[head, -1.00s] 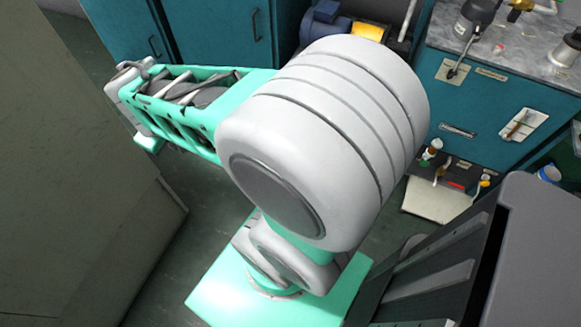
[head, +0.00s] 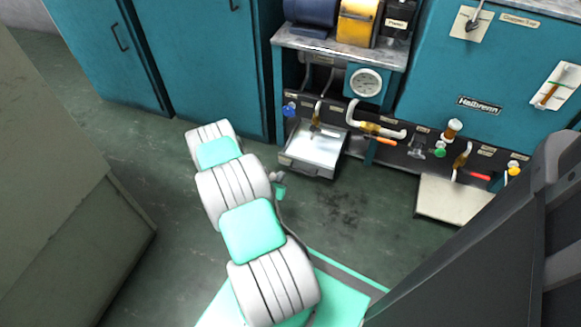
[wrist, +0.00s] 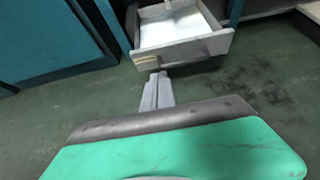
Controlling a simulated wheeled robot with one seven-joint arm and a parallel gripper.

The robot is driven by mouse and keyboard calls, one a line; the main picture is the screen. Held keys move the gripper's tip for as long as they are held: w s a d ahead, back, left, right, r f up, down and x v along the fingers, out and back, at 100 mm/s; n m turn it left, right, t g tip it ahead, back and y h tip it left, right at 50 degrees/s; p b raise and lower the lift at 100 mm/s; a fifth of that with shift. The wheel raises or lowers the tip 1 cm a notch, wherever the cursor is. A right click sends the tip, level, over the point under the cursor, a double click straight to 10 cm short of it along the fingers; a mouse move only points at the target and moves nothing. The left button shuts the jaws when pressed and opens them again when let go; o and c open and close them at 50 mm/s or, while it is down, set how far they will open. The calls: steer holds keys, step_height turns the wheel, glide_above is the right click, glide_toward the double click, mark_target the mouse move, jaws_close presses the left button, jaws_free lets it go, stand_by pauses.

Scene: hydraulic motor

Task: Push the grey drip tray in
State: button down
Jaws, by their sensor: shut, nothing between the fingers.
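The grey drip tray (head: 306,168) is pulled out from under the bench with the dial in the head view. It is open at the top and empty, with a pale metal floor. In the wrist view its front wall (wrist: 185,50) with a handle faces me. My gripper (wrist: 157,77) is shut and empty, its fingertips pointing at the tray's front. The tips appear just short of the front wall, close to its handle; whether they touch it I cannot tell. In the head view my arm mostly hides the gripper.
A flat beige tray (head: 452,200) lies to the right, below several valves and pipes. Teal cabinets (head: 200,60) stand left of the bench. A round dial (head: 366,83) sits above the drip tray. The dark green floor (head: 345,215) in front of the tray is clear.

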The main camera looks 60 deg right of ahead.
steer(key=b, duration=0.3)
glide_toward(293, 159)
step_height(293, 159, down, 3)
steer(key=d, duration=0.1)
steer(key=d+b, duration=0.1)
steer(key=d, duration=0.1)
steer(key=d+b, duration=0.1)
steer(key=shift+w+d+f, duration=0.2)
steer(key=shift+w+d, duration=0.1)
steer(key=shift+d, duration=0.3)
steer(key=shift+w+d+r, duration=0.1)
steer(key=shift+r, duration=0.05)
